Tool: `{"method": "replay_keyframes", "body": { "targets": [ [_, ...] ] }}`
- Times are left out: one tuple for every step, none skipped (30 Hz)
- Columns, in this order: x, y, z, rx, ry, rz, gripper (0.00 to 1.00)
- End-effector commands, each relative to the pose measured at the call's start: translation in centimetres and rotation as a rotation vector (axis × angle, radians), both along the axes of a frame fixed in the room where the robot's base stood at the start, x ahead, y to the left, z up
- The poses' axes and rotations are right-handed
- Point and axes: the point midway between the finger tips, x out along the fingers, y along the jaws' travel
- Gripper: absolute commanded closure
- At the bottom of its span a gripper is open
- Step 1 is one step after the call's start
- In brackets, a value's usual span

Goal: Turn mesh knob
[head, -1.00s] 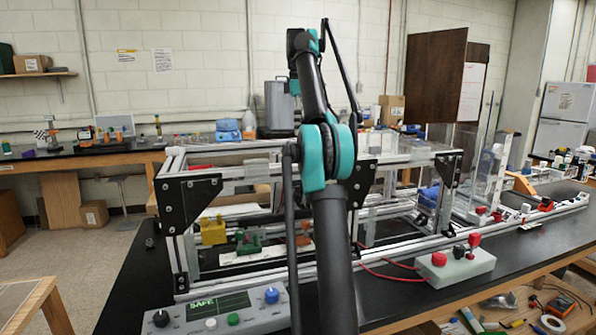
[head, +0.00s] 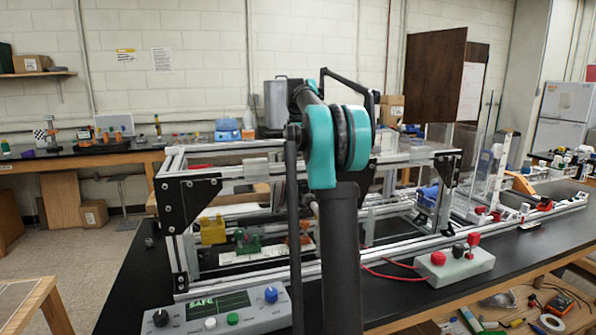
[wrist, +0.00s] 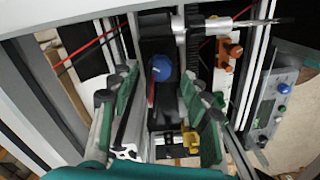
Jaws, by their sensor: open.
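A round blue knob (wrist: 162,67) sits on a black block in the upper middle of the wrist view; I take it to be the mesh knob. A toothed dark gear (wrist: 194,40) on a metal shaft is close to its upper right. My gripper (wrist: 160,80) is open, with one green-and-grey finger on each side of the knob. I see gaps between fingers and knob; the height between them cannot be told. In the head view my own arm hides the gripper and this knob.
The aluminium extrusion frame (head: 240,172) has rails around the work spot. A control panel (head: 218,313) showing SAFE, with another blue knob, stands in front. A red-button box (head: 455,264) is at right. A yellow part (wrist: 190,140) and an orange part (wrist: 228,52) are near the gripper.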

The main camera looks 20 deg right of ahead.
Motion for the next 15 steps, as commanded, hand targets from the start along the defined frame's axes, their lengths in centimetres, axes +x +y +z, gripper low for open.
{"method": "replay_keyframes", "body": {
  "targets": [
    [0.0, 0.0, -0.6, 0.000, 0.000, 0.000, 0.53],
    [0.0, 0.0, -0.9, 0.000, 0.000, 0.000, 0.53],
    [0.0, 0.0, -1.2, 0.000, 0.000, 0.000, 0.53],
    [0.0, 0.0, -1.3, 0.000, 0.000, 0.000, 0.53],
    [0.0, 0.0, -1.5, 0.000, 0.000, 0.000, 0.53],
    [0.0, 0.0, -1.7, 0.000, 0.000, 0.000, 0.53],
    [0.0, 0.0, -1.8, 0.000, 0.000, 0.000, 0.53],
    [0.0, 0.0, -1.8, 0.000, 0.000, 0.000, 0.53],
    [0.0, 0.0, -1.9, 0.000, 0.000, 0.000, 0.53],
    [0.0, 0.0, -1.9, 0.000, 0.000, 0.000, 0.53],
    [0.0, 0.0, -1.9, 0.000, 0.000, 0.000, 0.53],
    [0.0, 0.0, -1.9, 0.000, 0.000, 0.000, 0.53],
    [0.0, 0.0, -1.9, 0.000, 0.000, 0.000, 0.53],
    [0.0, 0.0, -1.9, 0.000, 0.000, 0.000, 0.53],
    [0.0, 0.0, -1.9, 0.000, 0.000, 0.000, 0.53]
  ]
}}
